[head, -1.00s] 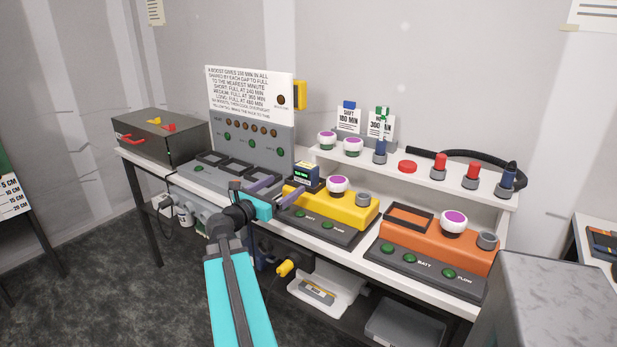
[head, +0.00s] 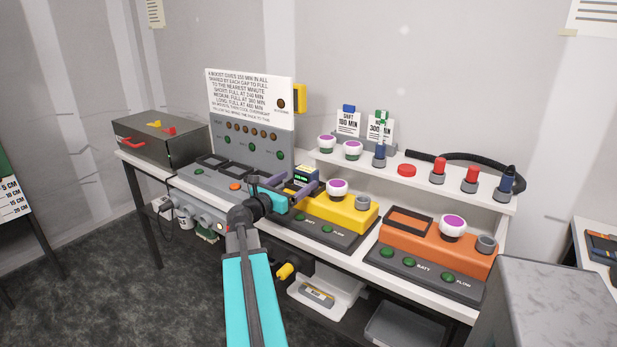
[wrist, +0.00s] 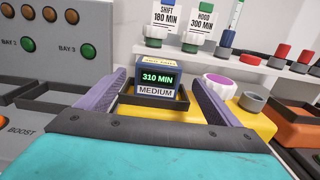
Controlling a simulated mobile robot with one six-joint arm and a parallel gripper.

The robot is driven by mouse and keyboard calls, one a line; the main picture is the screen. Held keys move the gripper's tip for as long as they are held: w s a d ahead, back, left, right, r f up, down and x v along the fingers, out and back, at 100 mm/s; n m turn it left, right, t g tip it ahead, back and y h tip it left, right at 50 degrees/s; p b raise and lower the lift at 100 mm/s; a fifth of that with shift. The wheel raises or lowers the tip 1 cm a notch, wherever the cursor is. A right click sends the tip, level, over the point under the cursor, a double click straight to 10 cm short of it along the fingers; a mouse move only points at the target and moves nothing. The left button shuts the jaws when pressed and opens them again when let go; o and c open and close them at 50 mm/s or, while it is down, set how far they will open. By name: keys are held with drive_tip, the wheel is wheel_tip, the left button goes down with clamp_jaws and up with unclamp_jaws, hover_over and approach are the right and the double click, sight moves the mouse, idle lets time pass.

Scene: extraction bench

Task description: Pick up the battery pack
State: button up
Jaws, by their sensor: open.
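The battery pack (wrist: 158,78) is a dark block with a yellow top, a green "310 MIN" display and a "MEDIUM" label. It sits upright in a dark-rimmed socket on the yellow unit (head: 351,217), and it also shows in the head view (head: 306,174). My gripper (wrist: 158,88) is open, with a purple finger on each side of the pack in the wrist view. The fingers appear apart from it. In the head view my gripper (head: 291,187) is at the pack's near left side and partly hides it and its socket.
A grey charging station (head: 247,140) with empty bays and a text panel stands left. An orange unit (head: 440,245) with an empty socket is right. A white-purple knob (head: 337,188) is close beside the pack. A shelf (head: 450,187) with knobs and plugs runs behind.

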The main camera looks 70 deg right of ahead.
sight(302, 176)
drive_tip(key=shift+x, duration=0.85)
drive_tip(key=shift+p+x, duration=0.8)
drive_tip(key=shift+x, duration=1.85)
drive_tip(key=shift+c, duration=0.2)
drive_tip(key=c, duration=1.5)
drive_tip(key=shift+c, duration=0.2)
drive_tip(key=shift+r, duration=0.2)
drive_tip(key=shift+r+b, duration=0.3)
drive_tip(key=shift+r, duration=4.55)
